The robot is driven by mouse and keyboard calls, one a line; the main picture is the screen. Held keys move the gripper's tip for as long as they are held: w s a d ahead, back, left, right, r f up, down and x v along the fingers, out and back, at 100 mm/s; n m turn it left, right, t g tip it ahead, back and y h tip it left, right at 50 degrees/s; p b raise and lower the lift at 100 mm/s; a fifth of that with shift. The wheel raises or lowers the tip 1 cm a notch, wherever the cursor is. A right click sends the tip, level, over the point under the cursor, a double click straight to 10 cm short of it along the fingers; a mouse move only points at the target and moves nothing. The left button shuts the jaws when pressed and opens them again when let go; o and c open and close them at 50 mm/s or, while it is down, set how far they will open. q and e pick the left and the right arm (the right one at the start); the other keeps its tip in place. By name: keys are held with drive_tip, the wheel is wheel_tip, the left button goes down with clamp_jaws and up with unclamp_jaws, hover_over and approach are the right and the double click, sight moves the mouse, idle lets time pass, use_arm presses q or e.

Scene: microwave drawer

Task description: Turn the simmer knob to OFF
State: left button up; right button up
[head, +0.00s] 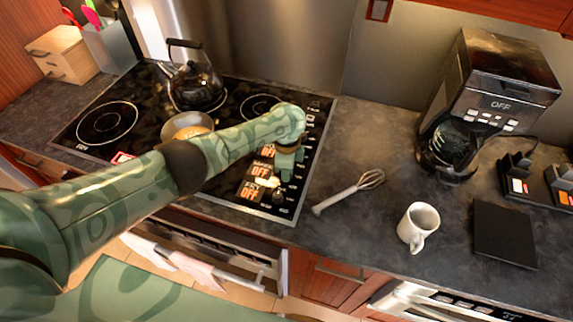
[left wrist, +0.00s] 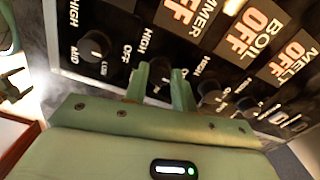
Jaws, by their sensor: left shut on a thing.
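The black cooktop (head: 230,118) has a row of control knobs along its right side. My left gripper (head: 285,172) reaches over that panel. In the left wrist view, my left gripper's two fingers (left wrist: 159,88) are closed around one dark knob (left wrist: 160,70). The fingers partly hide that knob and its mark, and I cannot read a name on it. A tile partly labelled "MMER" (left wrist: 205,20) shows lit orange OFF text. The neighbouring BOIL and MELT tiles also show OFF.
Another knob (left wrist: 95,45) is left of the held one, and several more are to its right. A kettle (head: 196,85) and pan (head: 187,125) stand on the cooktop. A whisk (head: 349,191), mug (head: 418,227) and coffee maker (head: 490,95) are on the counter at right.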

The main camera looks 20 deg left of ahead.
use_arm(q)
drive_tip(key=shift+n, duration=0.5)
drive_tip(key=o, duration=1)
wheel_tip(320, 180, up, 16)
drive_tip(key=p, duration=0.8)
drive_tip(key=shift+r, duration=0.2)
